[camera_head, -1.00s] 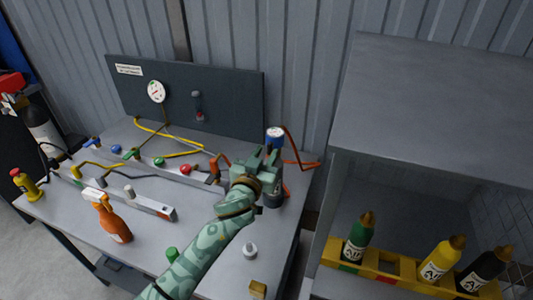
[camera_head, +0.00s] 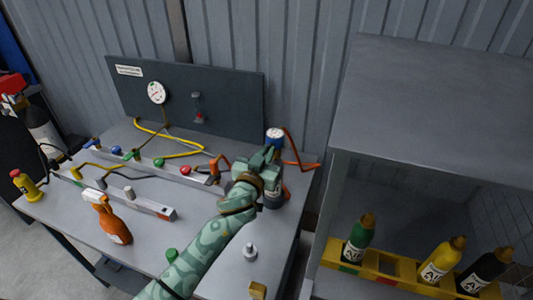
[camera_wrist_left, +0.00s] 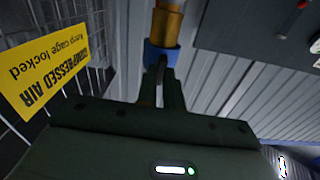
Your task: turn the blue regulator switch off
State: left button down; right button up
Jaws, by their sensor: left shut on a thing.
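My left gripper (camera_head: 268,156) is at the back right of the bench, against the upper part of a dark cylinder (camera_head: 273,201) with a blue and white top (camera_head: 275,134). In the left wrist view my fingers (camera_wrist_left: 162,88) are close together and reach a blue collar (camera_wrist_left: 160,54), which I take for the blue regulator switch. A brass-coloured stem (camera_wrist_left: 166,25) rises beyond it. The fingers are shut on it, though the exact contact is partly hidden. My right gripper is not in view.
An orange hose (camera_head: 299,164) runs beside the cylinder. A panel with a gauge (camera_head: 156,92) and a red-tipped lever (camera_head: 199,117) stands behind. A rail carries coloured knobs, including a red one (camera_head: 186,170). An orange spray bottle (camera_head: 112,222) stands left; a grey cabinet (camera_head: 430,110) stands right.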

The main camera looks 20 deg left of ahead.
pick_arm(q)
jog(key=shift+d+f+m+p, duration=0.1)
jog(key=shift+m+p, duration=0.4)
jog(key=shift+m, duration=3.85)
jog(key=shift+d+f+m+p, duration=0.1)
jog(key=shift+m+p, duration=0.35)
jog(key=shift+m, duration=3.9)
jog(key=c, duration=1.5)
grip_release()
